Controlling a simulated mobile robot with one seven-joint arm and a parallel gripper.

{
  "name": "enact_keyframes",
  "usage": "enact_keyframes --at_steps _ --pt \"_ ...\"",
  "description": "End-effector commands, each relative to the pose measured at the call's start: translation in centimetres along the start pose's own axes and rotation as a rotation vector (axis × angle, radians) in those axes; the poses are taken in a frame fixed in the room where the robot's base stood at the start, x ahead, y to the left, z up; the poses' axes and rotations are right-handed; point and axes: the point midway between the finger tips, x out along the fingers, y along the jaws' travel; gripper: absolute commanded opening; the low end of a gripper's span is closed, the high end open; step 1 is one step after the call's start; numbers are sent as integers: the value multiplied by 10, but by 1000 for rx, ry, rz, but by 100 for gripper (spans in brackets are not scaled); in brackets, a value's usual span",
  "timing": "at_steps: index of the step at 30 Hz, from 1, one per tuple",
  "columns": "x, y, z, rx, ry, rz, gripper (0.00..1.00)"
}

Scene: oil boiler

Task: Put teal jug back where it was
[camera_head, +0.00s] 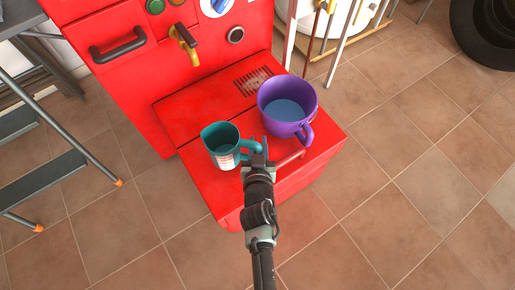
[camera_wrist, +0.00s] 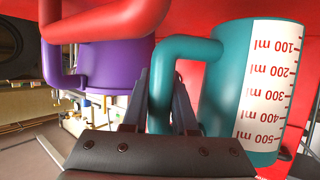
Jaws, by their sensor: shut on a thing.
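The teal jug (camera_head: 222,146) is over the left front part of the red boiler's lower top (camera_head: 190,118). I cannot tell whether its base touches that surface. My gripper (camera_head: 256,150) reaches in from the front and is shut on the jug's handle, at the jug's right side. In the wrist view the jug (camera_wrist: 228,75) shows its white millilitre scale with upside-down figures, and its handle passes between my gripper's fingers (camera_wrist: 168,105). The jug looks roughly upright in the head view. Its inside is dark and its contents are unclear.
A purple bucket (camera_head: 287,108) holding blue liquid stands close right of the jug. A red bar handle (camera_head: 290,160) is at the box's front edge. A brass tap (camera_head: 185,42) sticks out of the boiler front behind. A grey step ladder (camera_head: 50,170) stands at left.

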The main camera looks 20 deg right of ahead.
Motion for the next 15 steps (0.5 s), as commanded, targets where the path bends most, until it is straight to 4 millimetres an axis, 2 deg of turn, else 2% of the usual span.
enact_keyframes --at_steps 1,4,15 --pt "5 0 12 -1 1 0 0" --pt "9 0 21 0 0 0 0" --pt "9 0 23 0 1 0 0"
